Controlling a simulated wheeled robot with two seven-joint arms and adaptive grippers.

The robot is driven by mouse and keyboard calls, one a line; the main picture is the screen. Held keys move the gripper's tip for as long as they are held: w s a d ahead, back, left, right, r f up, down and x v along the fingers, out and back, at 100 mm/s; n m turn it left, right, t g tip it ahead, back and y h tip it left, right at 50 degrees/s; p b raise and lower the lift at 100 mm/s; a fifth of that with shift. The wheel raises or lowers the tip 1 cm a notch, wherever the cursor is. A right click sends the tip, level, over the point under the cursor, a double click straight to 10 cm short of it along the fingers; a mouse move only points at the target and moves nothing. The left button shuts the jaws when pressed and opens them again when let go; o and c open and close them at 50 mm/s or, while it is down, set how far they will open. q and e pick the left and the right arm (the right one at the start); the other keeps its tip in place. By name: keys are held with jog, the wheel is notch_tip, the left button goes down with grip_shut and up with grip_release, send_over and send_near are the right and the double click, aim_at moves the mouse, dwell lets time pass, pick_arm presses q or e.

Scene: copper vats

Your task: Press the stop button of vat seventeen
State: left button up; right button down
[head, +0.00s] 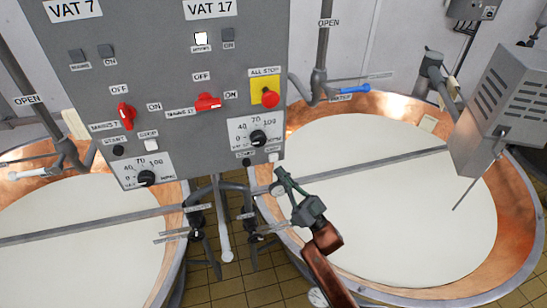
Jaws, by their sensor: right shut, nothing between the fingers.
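The grey control panel (165,80) carries the VAT 17 column on its right half, under the VAT 17 label (210,8). At the foot of that column, below the dial (258,138), are a white button (274,157), which I take for the stop button, and a dark button (246,162) to its left. Their small labels are hard to read. My right gripper (281,174) is shut and empty, its tips just below the white button in the picture. I cannot tell whether they touch the panel. My left gripper is not in view.
A red all-stop button (270,98) on a yellow plate sits above the dial, beside a red rotary switch (207,102). A lit white lamp (201,39) is higher up. Copper vats of white liquid stand right (520,235) and left (170,195). Pipes and valves (225,235) hang below the panel.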

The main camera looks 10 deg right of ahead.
jog(key=shift+s, duration=1.1)
jog(key=shift+w+f, duration=0.1)
